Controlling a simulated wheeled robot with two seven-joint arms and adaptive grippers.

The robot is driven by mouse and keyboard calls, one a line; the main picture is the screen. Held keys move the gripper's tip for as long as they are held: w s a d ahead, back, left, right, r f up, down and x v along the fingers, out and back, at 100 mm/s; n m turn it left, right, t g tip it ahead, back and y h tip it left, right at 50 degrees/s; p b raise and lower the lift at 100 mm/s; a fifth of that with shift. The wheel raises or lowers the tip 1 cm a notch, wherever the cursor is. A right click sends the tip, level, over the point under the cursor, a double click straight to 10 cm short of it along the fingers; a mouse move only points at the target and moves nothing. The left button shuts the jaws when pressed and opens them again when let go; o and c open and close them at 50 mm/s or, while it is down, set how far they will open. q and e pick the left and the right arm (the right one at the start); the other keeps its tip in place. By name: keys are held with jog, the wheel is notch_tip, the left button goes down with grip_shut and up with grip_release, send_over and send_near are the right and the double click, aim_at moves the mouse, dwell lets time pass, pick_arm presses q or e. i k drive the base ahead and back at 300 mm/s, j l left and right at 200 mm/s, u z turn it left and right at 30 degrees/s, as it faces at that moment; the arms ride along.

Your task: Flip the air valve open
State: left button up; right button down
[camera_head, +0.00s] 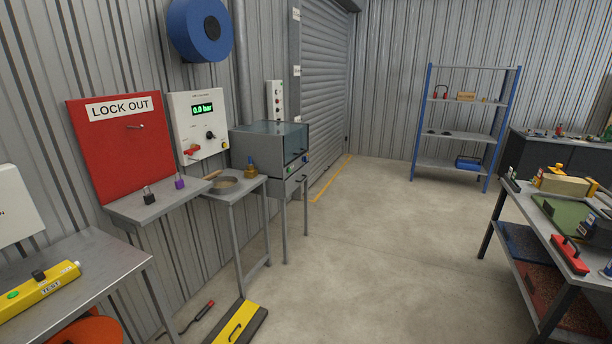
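A white wall panel (200,124) hangs left of centre, with a green display (203,109) reading 0.0 bar. A red lever (192,150) sits at its lower left and looks like the air valve; its exact angle is too small to tell. Neither of my grippers is in view, and nothing touches the panel.
A red LOCK OUT board (122,146) with a shelf (158,203) holding padlocks is left of the panel. A small table (236,190) with a pan (224,185) stands below it. A yellow-black object (238,324) lies on the floor. The middle floor is clear.

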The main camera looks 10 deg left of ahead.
aim_at(190, 152)
jog(key=i+l+u, duration=0.15)
jog(key=i+u, duration=0.15)
jog(key=u, duration=0.15)
jog(key=i+l+u, duration=0.25)
jog(key=u, duration=0.2)
jog(key=i+l+u, duration=0.2)
jog(key=l+u, duration=0.25)
jog(key=i+l+u, duration=0.2)
jog(key=u, duration=0.25)
jog(key=l+u, duration=0.9)
jog(key=l, duration=0.15)
jog(key=l+u, duration=0.15)
jog(key=l, duration=0.25)
jog(key=k+l+u, duration=0.15)
jog(key=l, duration=0.2)
jog(key=i, duration=0.05)
